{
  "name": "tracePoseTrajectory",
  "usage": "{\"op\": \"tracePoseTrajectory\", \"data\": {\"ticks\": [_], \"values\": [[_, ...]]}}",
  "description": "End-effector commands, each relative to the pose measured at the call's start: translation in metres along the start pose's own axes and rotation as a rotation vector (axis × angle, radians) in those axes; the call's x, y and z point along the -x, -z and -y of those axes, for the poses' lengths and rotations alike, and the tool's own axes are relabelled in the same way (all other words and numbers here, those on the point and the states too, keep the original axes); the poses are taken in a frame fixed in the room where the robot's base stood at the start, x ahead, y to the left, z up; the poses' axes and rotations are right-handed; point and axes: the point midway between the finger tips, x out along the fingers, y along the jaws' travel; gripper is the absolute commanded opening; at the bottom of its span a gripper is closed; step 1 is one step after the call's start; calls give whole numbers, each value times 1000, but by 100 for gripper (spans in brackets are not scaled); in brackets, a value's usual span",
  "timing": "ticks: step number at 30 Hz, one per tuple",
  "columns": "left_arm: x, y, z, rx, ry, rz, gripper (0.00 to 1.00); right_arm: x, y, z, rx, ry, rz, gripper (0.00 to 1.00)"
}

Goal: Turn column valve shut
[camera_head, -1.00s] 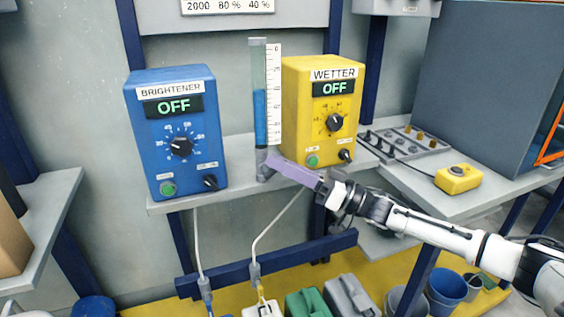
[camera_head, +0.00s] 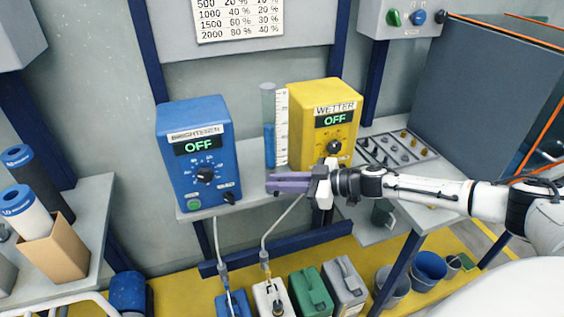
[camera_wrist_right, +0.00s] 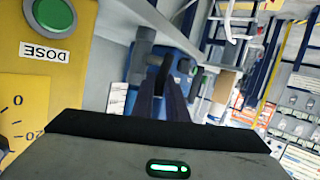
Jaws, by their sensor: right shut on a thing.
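The clear column (camera_head: 269,125) with blue liquid and a white scale strip stands between the blue BRIGHTENER box (camera_head: 195,165) and the yellow WETTER box (camera_head: 325,110). Its valve at the foot is mostly hidden by the purple fingers of my right gripper (camera_head: 270,184). Those fingers are shut on the valve, reaching in from the right at the shelf's front. In the right wrist view the fingers (camera_wrist_right: 163,98) point at a grey pipe part (camera_wrist_right: 142,55), beside the yellow box. The valve handle's angle cannot be made out. My left gripper is not in view.
A tray of small parts (camera_head: 396,148) lies right of the yellow box.

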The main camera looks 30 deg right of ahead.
Motion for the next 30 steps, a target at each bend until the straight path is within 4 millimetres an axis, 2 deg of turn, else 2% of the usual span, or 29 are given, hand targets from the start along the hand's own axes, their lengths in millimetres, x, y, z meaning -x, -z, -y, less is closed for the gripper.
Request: {"op": "tracePoseTrajectory", "data": {"ticks": [1, 4, 14, 30], "values": [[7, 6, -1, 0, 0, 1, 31, 1, 7, -2, 23, -5, 24, 0], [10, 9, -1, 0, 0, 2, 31, -2, 6, 0, 56, -8, 66, 0], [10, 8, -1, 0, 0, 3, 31, -6, 4, 3, 122, -17, 153, 0], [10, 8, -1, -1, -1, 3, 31, -5, 3, 2, 134, -25, 172, 0]]}}
